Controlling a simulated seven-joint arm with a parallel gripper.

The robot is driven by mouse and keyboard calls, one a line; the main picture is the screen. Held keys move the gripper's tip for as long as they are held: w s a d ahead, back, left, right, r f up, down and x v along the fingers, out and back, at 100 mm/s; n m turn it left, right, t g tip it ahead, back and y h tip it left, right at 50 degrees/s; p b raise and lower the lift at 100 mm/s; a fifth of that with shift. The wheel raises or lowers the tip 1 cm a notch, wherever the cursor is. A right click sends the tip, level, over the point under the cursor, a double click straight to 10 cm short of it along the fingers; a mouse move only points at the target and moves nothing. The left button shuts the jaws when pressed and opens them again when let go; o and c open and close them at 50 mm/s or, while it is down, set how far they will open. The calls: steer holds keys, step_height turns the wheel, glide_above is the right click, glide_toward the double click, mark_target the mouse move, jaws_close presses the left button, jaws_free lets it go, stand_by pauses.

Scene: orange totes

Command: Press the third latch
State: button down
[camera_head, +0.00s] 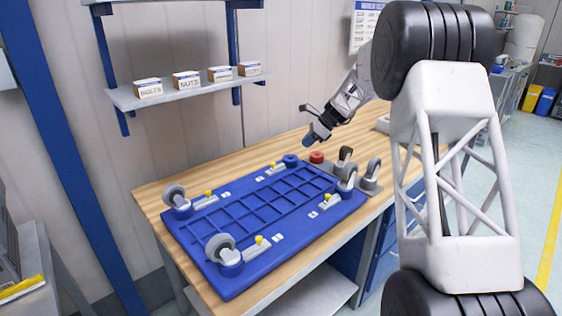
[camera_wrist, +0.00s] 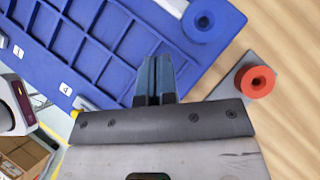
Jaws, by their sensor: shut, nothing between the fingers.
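A blue board (camera_head: 300,234) with a grid of ribs lies on the wooden table; it also shows in the wrist view (camera_wrist: 108,17). Several latches with yellow knobs sit along its edges: far left (camera_head: 208,194), far right (camera_head: 273,165), near left (camera_head: 259,239) and near right (camera_head: 328,197). Small white number labels lie beside them. In the wrist view one label (camera_wrist: 66,87) looks like a 4; I cannot read the other (camera_wrist: 18,51) surely. My gripper (camera_head: 310,139) is shut and empty, above the board's far right end; its fingers also show in the wrist view (camera_wrist: 155,78).
Grey casters stand on the board's corners (camera_head: 175,197), (camera_head: 222,250). Beyond its right end are a red ring (camera_head: 316,157) on a grey plate and another caster (camera_head: 372,172). A shelf (camera_head: 190,91) with small boxes hangs on the wall. The table's far left is clear.

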glide_toward(274, 167)
steer(key=f, duration=0.3)
steer(key=shift+w+d+f, duration=0.1)
steer(key=shift+d+f, duration=0.15)
steer(key=shift+f, duration=0.15)
steer(key=shift+a+f, duration=0.2)
steer(key=shift+a, duration=0.85)
steer(key=shift+a+f, duration=0.2)
steer(key=shift+a, duration=0.75)
steer(key=shift+s+a, duration=0.75)
